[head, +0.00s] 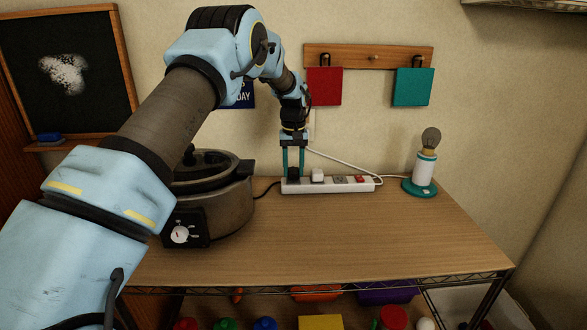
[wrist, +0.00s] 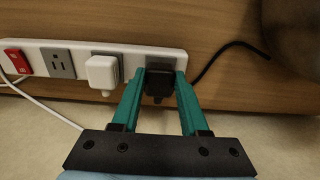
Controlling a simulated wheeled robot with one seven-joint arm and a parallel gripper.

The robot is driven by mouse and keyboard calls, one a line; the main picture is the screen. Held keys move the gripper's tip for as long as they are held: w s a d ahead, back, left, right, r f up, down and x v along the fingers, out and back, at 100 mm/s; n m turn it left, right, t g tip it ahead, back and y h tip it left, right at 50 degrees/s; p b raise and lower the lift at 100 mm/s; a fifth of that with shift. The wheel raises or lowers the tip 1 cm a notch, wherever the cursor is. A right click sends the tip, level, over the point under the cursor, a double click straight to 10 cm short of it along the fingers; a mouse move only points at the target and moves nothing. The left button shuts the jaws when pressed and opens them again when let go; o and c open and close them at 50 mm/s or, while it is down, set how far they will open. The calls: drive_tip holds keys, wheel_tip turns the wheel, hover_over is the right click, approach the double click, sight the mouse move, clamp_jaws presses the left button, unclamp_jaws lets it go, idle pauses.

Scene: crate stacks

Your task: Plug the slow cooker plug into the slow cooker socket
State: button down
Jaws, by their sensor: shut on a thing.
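The slow cooker (head: 215,190) stands at the left of the table, partly hidden behind my arm. Its black cord (head: 265,191) runs right to the white power strip (head: 330,187) near the wall. The black slow cooker plug (wrist: 158,86) is between the teal fingers of my gripper (wrist: 160,80), shut on it. In the head view, my gripper (head: 293,168) points down at the left end of the strip. The plug is at the strip's end socket (wrist: 160,64), a grey plate mostly covered by it. I cannot tell how deep the plug sits.
A white plug (wrist: 102,72) sits in the neighbouring socket, close to my finger. Beyond it are an empty socket (wrist: 59,63) and a red switch (wrist: 17,61). A lamp (head: 424,172) stands at the right. The table front (head: 350,235) is clear.

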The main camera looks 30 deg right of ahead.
drive_tip(key=shift+f, duration=0.45)
drive_tip(key=shift+c, duration=1.7)
unclamp_jaws()
wheel_tip(320, 180, up, 10)
drive_tip(key=b, duration=0.3)
drive_tip(key=shift+b, duration=0.3)
drive_tip(key=shift+r, duration=0.45)
